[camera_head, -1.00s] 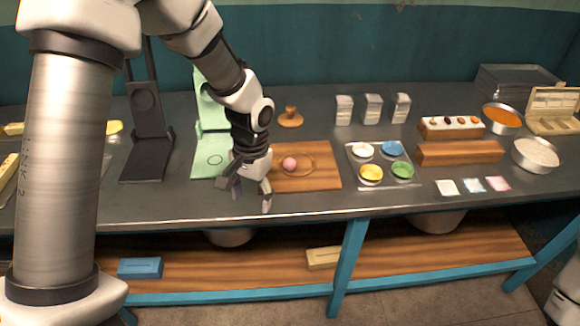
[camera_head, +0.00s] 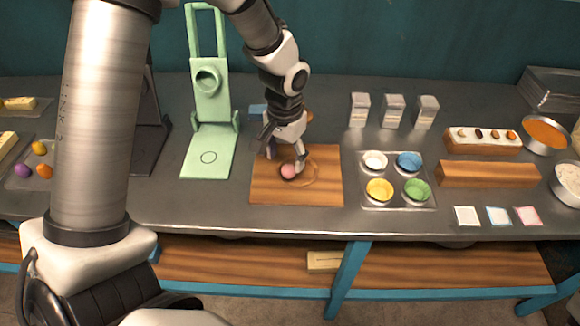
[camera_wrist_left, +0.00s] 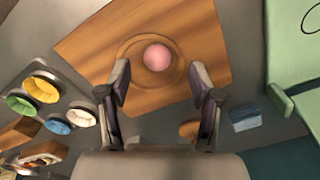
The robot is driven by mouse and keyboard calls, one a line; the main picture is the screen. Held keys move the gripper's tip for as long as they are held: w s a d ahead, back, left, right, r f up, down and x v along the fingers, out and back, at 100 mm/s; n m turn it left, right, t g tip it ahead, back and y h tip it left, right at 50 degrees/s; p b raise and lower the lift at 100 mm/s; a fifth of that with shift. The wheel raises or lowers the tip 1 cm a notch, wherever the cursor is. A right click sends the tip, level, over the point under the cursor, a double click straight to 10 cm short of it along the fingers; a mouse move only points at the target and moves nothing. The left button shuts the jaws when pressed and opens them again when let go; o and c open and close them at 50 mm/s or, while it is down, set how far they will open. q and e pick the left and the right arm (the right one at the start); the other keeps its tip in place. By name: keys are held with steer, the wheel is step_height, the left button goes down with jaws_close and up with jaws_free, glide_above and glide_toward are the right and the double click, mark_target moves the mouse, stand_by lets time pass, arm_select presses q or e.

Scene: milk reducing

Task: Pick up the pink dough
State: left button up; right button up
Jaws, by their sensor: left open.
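The pink dough (camera_head: 289,171) is a small ball on the wooden board (camera_head: 297,195), inside a round groove. My left gripper (camera_head: 285,160) is over the board at the dough, its fingers pointing down. In the left wrist view the dough (camera_wrist_left: 157,57) lies ahead of the open fingers (camera_wrist_left: 160,85), roughly centred between them, and nothing is held. I cannot tell the exact height of the fingertips above the board. My right gripper is not in view.
A green press (camera_head: 209,100) stands left of the board. A tray of coloured cups (camera_head: 398,201) is to the right. Three small boxes (camera_head: 393,111) stand behind, and a wooden block (camera_head: 488,174) lies farther right. A blue block (camera_wrist_left: 245,117) lies behind the board.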

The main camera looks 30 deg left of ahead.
mark_target(288, 167)
arm_select(q)
steer(key=f, duration=0.2)
steer(key=w+f, duration=0.1)
steer(key=f, duration=0.1)
steer(key=shift+d+f, duration=0.2)
steer(key=shift+s, duration=0.1)
steer(key=shift+s+r, duration=0.15)
steer(key=c, duration=1.1)
